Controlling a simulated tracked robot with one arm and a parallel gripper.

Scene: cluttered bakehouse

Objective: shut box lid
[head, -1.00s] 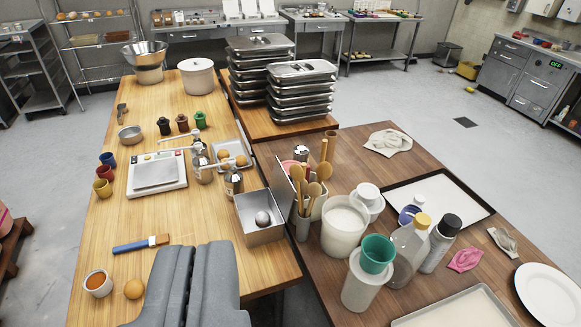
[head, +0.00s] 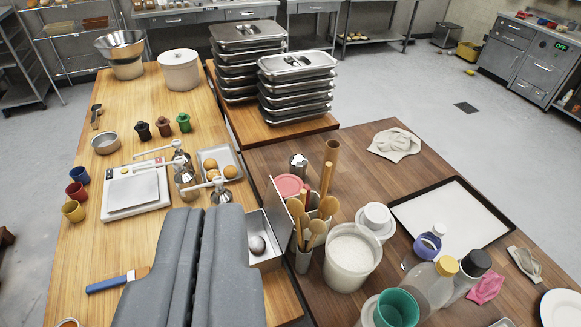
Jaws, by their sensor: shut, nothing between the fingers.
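A square metal box (head: 268,264) sits at the right edge of the light wooden table, open at the top, with a grey ball (head: 257,245) inside. A thin pale upright panel (head: 281,212) stands by its right side; it looks like the raised lid, but I cannot tell if it is hinged to the box. My gripper (head: 207,210) reaches up from the bottom of the head view, its two grey fingers together and empty. It covers the left part of the box in the picture.
Spoons in a holder (head: 304,260) and a white tub (head: 351,258) stand close right of the box. Metal dispensers (head: 186,178), an egg tray (head: 231,160) and a scale (head: 136,192) lie beyond my gripper. Stacked lidded pans (head: 298,85) stand farther back.

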